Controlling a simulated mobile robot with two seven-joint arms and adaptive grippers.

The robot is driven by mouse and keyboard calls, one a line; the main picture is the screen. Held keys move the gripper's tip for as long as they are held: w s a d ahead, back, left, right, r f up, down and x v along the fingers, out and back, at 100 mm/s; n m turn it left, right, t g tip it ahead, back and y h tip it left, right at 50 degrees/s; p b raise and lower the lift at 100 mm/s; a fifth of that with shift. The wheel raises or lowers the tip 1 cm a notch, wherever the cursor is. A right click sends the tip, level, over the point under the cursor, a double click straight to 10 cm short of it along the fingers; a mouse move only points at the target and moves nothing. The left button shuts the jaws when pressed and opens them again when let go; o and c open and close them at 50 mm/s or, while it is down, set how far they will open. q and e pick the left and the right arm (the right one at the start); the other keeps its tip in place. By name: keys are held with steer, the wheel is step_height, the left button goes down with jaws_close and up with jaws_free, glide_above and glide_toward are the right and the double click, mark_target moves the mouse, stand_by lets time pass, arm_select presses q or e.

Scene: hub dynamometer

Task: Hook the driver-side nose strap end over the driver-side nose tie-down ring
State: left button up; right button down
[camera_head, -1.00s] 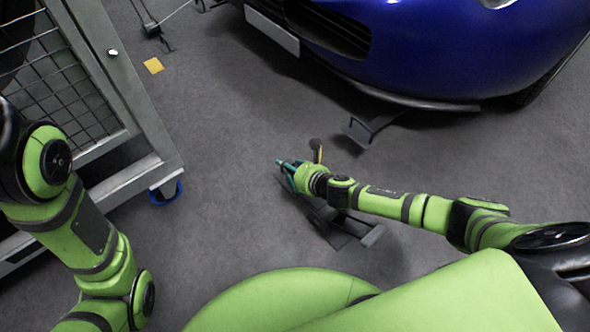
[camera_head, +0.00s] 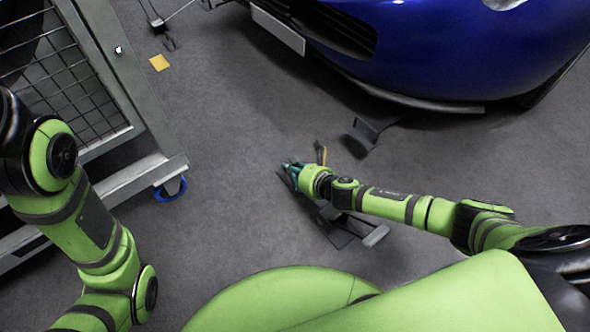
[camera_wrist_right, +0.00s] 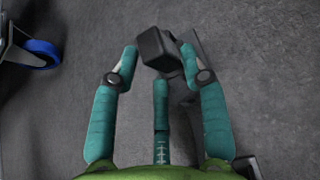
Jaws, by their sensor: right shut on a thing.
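My right gripper (camera_head: 291,172) is low over the grey floor, in front of the blue car's nose. In the right wrist view its teal fingers (camera_wrist_right: 158,66) are shut on a dark grey block (camera_wrist_right: 157,46), which I take to be the strap end. A small upright piece with a yellow-tan side (camera_head: 321,153) stands just beyond the gripper. I cannot tell whether it is part of the strap or of the tie-down ring. No ring is clearly seen. My left gripper is out of view; only its arm shows at the left.
The blue car (camera_head: 440,50) fills the top right. A dark bracket-like piece (camera_head: 362,135) is under its nose. A dark metal fixture (camera_head: 345,228) lies below my right forearm. A mesh cart (camera_head: 120,80) with a blue caster (camera_head: 171,189) stands left. Floor between cart and gripper is clear.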

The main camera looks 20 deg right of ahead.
mark_target(295, 160)
steer(key=shift+w+d+r+t+p, duration=0.15)
steer(key=shift+w+d+r+p, duration=0.15)
steer(key=shift+w+r, duration=0.35)
steer(key=shift+w+d+r+t+p, duration=0.15)
steer(key=shift+w+d+r, duration=0.25)
steer(key=shift+r, duration=0.3)
steer(key=shift+a, duration=0.15)
steer(key=c, duration=1)
jaws_free()
steer(key=shift+c, duration=0.2)
steer(key=shift+o, duration=1.4)
steer(key=shift+a, duration=0.25)
steer(key=v, duration=1.2)
steer(key=shift+s+f, duration=0.2)
steer(key=shift+f, duration=0.05)
